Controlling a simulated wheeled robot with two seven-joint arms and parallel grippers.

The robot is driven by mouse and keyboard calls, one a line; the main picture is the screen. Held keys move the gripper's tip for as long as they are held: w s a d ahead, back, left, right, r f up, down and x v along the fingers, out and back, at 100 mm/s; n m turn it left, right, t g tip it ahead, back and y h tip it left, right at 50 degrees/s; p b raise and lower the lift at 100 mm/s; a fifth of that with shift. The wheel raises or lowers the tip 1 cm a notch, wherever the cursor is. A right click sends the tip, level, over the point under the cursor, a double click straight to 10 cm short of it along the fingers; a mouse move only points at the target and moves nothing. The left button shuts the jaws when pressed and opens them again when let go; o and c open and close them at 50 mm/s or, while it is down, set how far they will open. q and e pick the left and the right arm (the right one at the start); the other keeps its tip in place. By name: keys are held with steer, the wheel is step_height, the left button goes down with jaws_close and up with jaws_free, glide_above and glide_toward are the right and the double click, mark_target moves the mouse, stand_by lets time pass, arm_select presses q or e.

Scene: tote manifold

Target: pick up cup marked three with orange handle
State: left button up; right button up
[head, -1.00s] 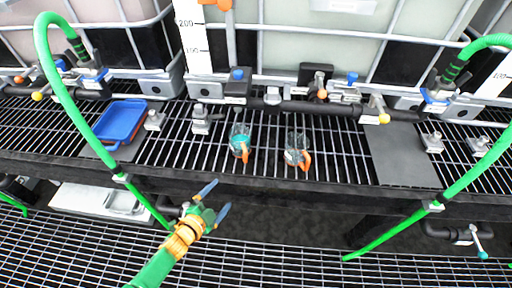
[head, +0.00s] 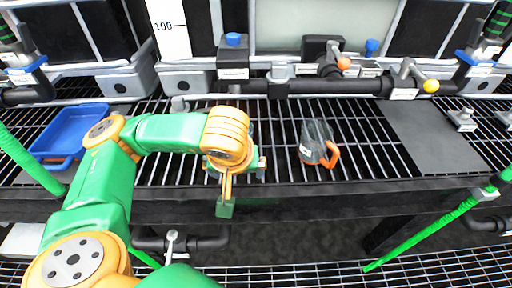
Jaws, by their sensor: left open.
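A clear cup with an orange handle (head: 315,140) stands on the grated shelf right of centre. It has a small white label whose marking is too small to read. A second cup with an orange handle and teal contents, seen earlier left of it, is now almost wholly hidden behind my left arm. My left gripper (head: 238,172) is open at the shelf's front edge, in front of that hidden cup and left of the clear cup. I cannot see whether it touches the hidden cup. My right gripper is not in view.
A blue tray (head: 70,134) lies on the shelf at the left. A dark pipe with valves (head: 330,108) runs along the back. A flat grey plate (head: 430,135) lies on the right.

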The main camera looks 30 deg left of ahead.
arm_select(q)
steer(key=w+a, duration=0.2)
steer(key=w, duration=0.1)
steer(key=w+a+p, duration=0.1)
steer(key=w, duration=0.2)
steer(key=w+a, duration=0.2)
steer(key=w, duration=0.1)
steer(key=shift+w+a+f+p, duration=0.1)
steer(key=shift+a+f+p, duration=0.05)
steer(key=shift+a+p, duration=0.2)
steer(key=shift+w+f, duration=0.1)
steer(key=shift+f, duration=0.25)
steer(key=c, duration=1.5)
steer(key=shift+r, duration=0.1)
